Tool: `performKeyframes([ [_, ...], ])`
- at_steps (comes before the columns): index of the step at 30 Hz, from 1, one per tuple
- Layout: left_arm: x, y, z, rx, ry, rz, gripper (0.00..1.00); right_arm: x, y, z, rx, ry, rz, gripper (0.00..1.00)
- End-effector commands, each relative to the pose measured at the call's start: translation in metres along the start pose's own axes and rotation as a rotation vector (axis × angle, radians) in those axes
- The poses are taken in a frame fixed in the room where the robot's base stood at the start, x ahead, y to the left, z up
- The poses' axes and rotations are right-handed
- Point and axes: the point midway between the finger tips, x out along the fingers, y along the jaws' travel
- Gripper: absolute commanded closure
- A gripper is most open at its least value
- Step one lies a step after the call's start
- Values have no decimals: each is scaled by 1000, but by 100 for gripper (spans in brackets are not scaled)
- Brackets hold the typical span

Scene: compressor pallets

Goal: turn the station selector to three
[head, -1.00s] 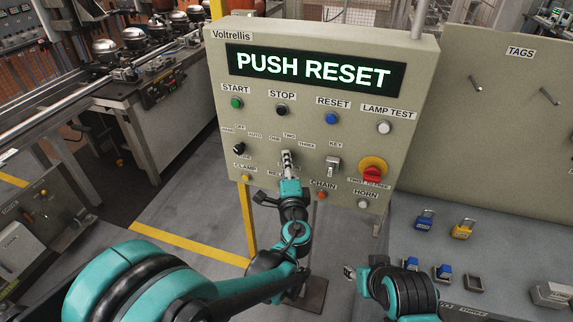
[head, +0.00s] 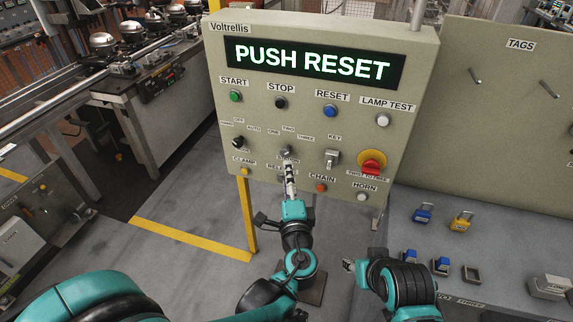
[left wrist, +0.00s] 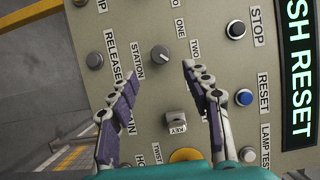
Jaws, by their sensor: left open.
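The station selector (head: 286,152) is a dark round knob low on the panel, below the labels ONE, TWO and THREE. It also shows in the left wrist view (left wrist: 160,56), above the gap between the fingers. Its exact pointing direction is too small to read surely. My left gripper (head: 289,172) is open and empty, just below and in front of the knob. In the left wrist view its fingers (left wrist: 160,78) stand apart, with no contact visible. My right arm is at the lower right; its gripper (head: 349,266) is small and partly hidden.
The panel display (head: 305,63) reads PUSH RESET. The mode selector (head: 238,142) is left of the station selector, the key switch (head: 331,158) right of it. A red emergency stop (head: 371,164) and several push buttons surround them. Padlocks lie on the right-hand bench (head: 410,215).

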Motion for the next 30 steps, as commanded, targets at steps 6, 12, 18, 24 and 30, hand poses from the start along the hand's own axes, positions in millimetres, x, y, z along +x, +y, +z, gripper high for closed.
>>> performKeyframes([
  [6, -30, 0, 0, 0, 1, 0, 51, 0, 0, 0, 0, 0, 0, 60],
  [12, -35, 0, 0, 0, 0, 0, 51, 0, 0, 0, 0, 0, 0, 60],
  [18, -35, 0, 0, 0, 0, 0, 51, 0, 0, 0, 0, 0, 0, 60],
  [24, -34, 0, 1, -2, -3, 2, 51, 0, 0, 0, 0, 0, 0, 60],
  [30, -27, 13, 59, -143, -120, 138, 51, 0, 0, 0, 0, 0, 0, 60],
])
